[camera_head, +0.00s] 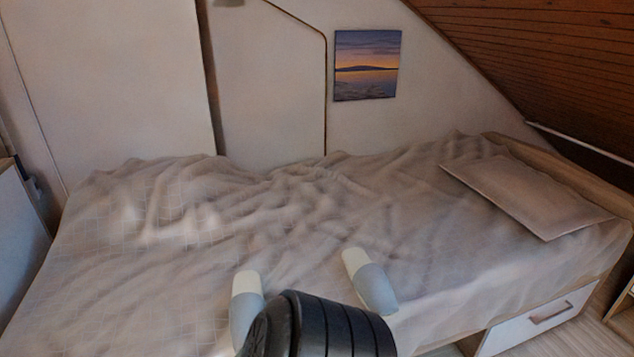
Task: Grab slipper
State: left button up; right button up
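I see no slipper in the head view. One gripper shows at the bottom centre, in front of the bed; its black ribbed wrist leans in from the lower right, so I take it as my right gripper (306,272). Its two pale-tipped grey fingers are spread wide apart. Only the bed cover shows between them. The wrist hides part of the bed's near side. My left gripper is not in view.
A bed with a rumpled beige cover (150,260) fills the middle. A flat pillow (530,193) lies at its right end. A white drawer front (540,321) with a handle is under the bed at the lower right. A sloped wooden ceiling (540,60) comes down at the right.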

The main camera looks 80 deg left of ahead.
aim_at(371, 284)
jog(key=u, duration=2.25)
